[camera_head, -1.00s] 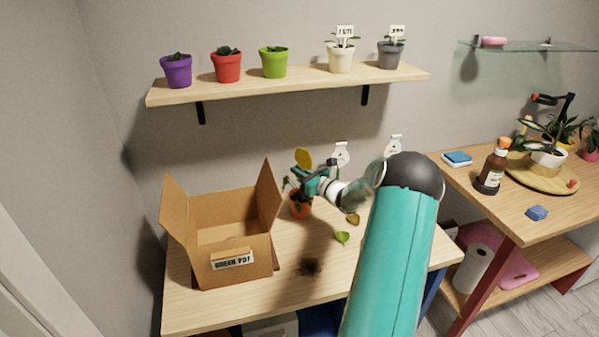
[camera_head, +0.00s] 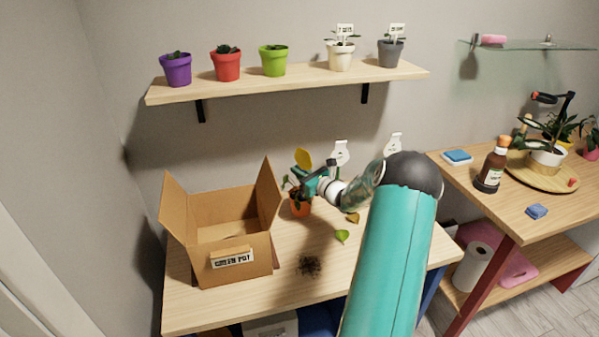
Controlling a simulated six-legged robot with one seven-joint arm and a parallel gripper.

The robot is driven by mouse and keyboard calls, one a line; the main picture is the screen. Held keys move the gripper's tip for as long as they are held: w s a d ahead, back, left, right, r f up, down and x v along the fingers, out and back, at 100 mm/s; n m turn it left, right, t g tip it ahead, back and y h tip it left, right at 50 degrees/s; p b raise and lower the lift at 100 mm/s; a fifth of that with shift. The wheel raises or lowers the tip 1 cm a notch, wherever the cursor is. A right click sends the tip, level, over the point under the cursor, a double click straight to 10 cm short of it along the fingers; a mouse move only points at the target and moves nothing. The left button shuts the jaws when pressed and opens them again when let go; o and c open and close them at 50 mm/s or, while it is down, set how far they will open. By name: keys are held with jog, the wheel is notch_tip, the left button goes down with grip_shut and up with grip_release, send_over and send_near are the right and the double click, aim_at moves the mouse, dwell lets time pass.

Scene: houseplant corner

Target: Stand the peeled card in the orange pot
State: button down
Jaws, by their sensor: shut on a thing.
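The orange pot (camera_head: 299,208) stands at the back of the wooden table with a small green plant in it. My gripper (camera_head: 303,184) is at the plant, just above the pot's rim, and hides part of both. It is shut. A yellow rounded piece (camera_head: 303,158) about the size of a card stands upright at the jaws. I take it to be the peeled card in my grip, but the contact is too small to see clearly. I cannot tell whether its lower end touches the soil.
An open cardboard box (camera_head: 232,262) stands left of the pot. Loose soil (camera_head: 309,266) and a yellow-green leaf (camera_head: 342,236) lie on the table. Two white tags (camera_head: 340,152) (camera_head: 393,144) show at the wall behind. A shelf (camera_head: 290,84) with several pots is above.

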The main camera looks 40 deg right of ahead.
jog(key=shift+f, duration=0.7)
dwell(0.5)
jog(key=shift+f, duration=0.3)
jog(key=shift+f, duration=0.35)
jog(key=shift+f, duration=0.35)
jog(key=shift+f, duration=0.3)
jog(key=shift+f, duration=0.4)
jog(key=shift+f, duration=0.45)
jog(key=c, duration=1.5)
grip_release()
